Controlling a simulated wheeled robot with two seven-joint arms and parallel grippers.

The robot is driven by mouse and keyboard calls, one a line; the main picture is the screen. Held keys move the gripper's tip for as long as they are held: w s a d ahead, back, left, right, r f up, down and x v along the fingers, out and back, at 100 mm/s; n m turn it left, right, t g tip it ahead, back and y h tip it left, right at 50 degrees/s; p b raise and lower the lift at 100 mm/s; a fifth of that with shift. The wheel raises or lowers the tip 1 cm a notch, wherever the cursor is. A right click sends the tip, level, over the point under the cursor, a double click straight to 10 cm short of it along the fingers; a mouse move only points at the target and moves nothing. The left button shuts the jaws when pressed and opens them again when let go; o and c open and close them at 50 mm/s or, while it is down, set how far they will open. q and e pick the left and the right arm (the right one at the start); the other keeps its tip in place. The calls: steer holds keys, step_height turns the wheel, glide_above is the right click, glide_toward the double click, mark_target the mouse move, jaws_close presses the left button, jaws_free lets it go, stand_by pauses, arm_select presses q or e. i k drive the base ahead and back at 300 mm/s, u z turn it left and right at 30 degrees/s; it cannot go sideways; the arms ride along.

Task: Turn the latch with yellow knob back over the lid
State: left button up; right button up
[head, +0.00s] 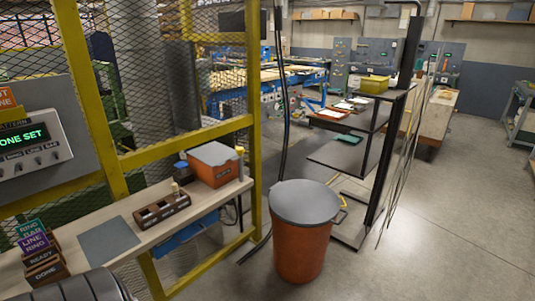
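A tall orange bin (301,252) stands on the floor, right of the bench, with a round grey lid (305,202) lying flat on its top. A small yellow part (343,202) sticks out at the right of the bin's rim; whether it is a latch knob or a handle is too small to tell. On the bench, an orange box (226,173) has a grey lid (214,153) on it. A pale yellow knob-like piece (240,150) stands upright at the box's right side. I cannot tell which piece is the latch. Neither gripper is in view.
The narrow bench (152,229) holds a brown slotted tray (162,211), a grey mat (108,242) and labelled blocks (37,252). A yellow-framed mesh fence (256,120) rises beside it. A black rack (383,150) stands behind the bin. The floor at right is clear.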

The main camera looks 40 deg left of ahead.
mark_target(240, 150)
steer(key=z, duration=0.15)
steer(key=i, duration=1.3)
steer(key=u, duration=0.75)
